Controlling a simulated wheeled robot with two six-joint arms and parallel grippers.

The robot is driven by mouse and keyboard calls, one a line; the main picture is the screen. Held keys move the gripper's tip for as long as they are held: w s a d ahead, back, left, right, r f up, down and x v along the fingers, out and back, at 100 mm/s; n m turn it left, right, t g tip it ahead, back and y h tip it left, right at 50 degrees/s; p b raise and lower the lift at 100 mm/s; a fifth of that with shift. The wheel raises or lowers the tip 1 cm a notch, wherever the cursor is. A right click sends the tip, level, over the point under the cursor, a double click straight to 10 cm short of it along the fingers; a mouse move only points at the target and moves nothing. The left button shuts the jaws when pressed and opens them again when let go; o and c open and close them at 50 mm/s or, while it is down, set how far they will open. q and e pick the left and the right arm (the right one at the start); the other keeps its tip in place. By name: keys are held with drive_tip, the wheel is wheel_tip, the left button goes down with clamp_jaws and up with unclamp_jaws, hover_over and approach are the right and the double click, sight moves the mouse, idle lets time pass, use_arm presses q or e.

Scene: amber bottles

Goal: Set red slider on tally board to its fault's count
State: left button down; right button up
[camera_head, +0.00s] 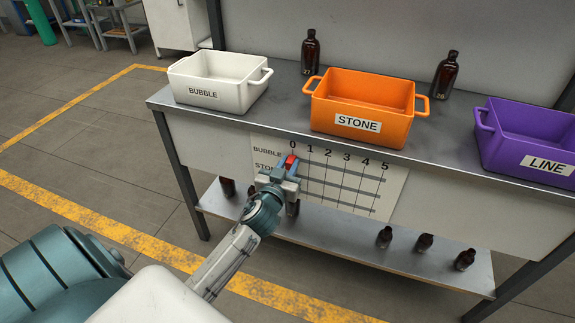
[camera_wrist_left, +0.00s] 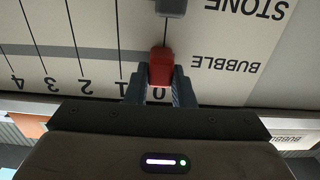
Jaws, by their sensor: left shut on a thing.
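The white tally board (camera_head: 398,185) hangs on the front of the bench, with columns 0 to 5 and rows reading BUBBLE and STONE; my arm hides its lower left. The red slider (camera_head: 291,161) is on the BUBBLE row at 0. In the left wrist view, which shows the board upside down, the red slider (camera_wrist_left: 161,67) sits by the 0 mark. My left gripper (camera_head: 286,173) is shut on the red slider, one finger at each side. A grey slider (camera_wrist_left: 171,7) is on the STONE row near 0. My right gripper is out of view.
On the bench stand a white BUBBLE bin (camera_head: 222,74), an orange STONE bin (camera_head: 364,88) and a purple LINE bin (camera_head: 535,130). Two amber bottles (camera_head: 310,53) (camera_head: 444,75) stand behind the orange bin. Several bottles (camera_head: 424,243) stand on the lower shelf (camera_head: 340,243).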

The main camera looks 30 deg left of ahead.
sight(309, 160)
use_arm(q)
drive_tip(key=d, duration=0.2)
drive_tip(key=w+d, duration=0.1)
drive_tip(key=d, duration=0.1)
drive_tip(key=shift+d, duration=0.25)
drive_tip(key=c, duration=1.3)
unclamp_jaws()
drive_tip(key=shift+o, duration=0.3)
